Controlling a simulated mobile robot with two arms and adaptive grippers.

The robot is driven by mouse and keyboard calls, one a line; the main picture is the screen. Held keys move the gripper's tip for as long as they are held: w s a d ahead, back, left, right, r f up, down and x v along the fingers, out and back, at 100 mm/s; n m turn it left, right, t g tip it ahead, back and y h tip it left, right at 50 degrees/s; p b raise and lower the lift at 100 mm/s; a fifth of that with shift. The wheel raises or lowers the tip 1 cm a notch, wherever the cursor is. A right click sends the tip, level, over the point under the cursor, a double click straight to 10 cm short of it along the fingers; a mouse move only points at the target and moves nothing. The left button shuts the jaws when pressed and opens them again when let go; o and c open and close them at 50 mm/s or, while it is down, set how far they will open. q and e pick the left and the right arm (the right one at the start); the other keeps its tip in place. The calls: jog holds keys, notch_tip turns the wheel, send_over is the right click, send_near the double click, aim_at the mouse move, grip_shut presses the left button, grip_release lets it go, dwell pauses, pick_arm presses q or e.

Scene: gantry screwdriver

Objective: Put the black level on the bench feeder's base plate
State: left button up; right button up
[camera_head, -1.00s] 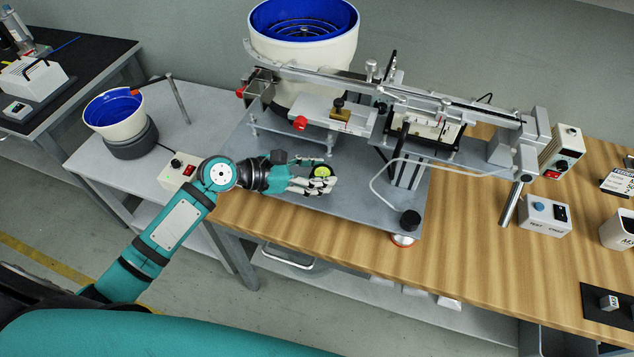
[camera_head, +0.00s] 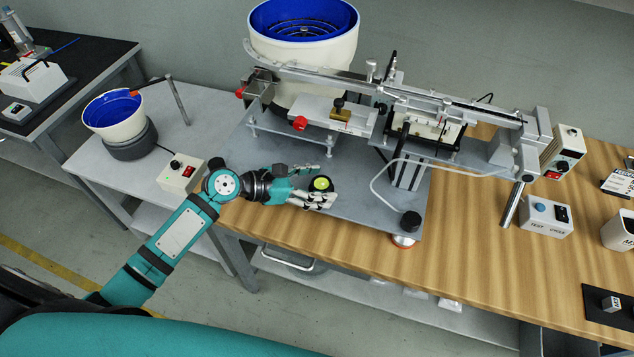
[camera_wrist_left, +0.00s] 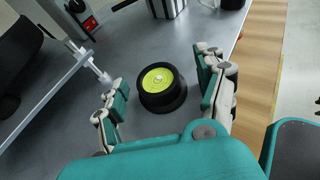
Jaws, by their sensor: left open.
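The black level (camera_head: 320,184) is a small round black puck with a yellow-green vial face. It sits on the grey base plate (camera_head: 350,204) of the bench feeder, near the plate's front left part. In the left wrist view the level (camera_wrist_left: 162,86) appears upright and flat on the plate. My left gripper (camera_head: 327,184) is open, with its fingers on either side of the level. In the left wrist view there is a gap between each finger and the level, and the gripper (camera_wrist_left: 162,92) holds nothing. My right gripper is not in view.
The white bowl feeder with a blue inside (camera_head: 304,40) stands behind. A linear track (camera_head: 420,98) and a striped block (camera_head: 408,172) stand on the plate. A black knob (camera_head: 410,221) is at its front right. A bent tube (camera_head: 374,190) arches over the plate. Wooden bench (camera_head: 460,255) lies in front.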

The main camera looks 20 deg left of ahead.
pick_arm(q)
jog(key=shift+r, duration=0.15)
jog(key=v, duration=1.2)
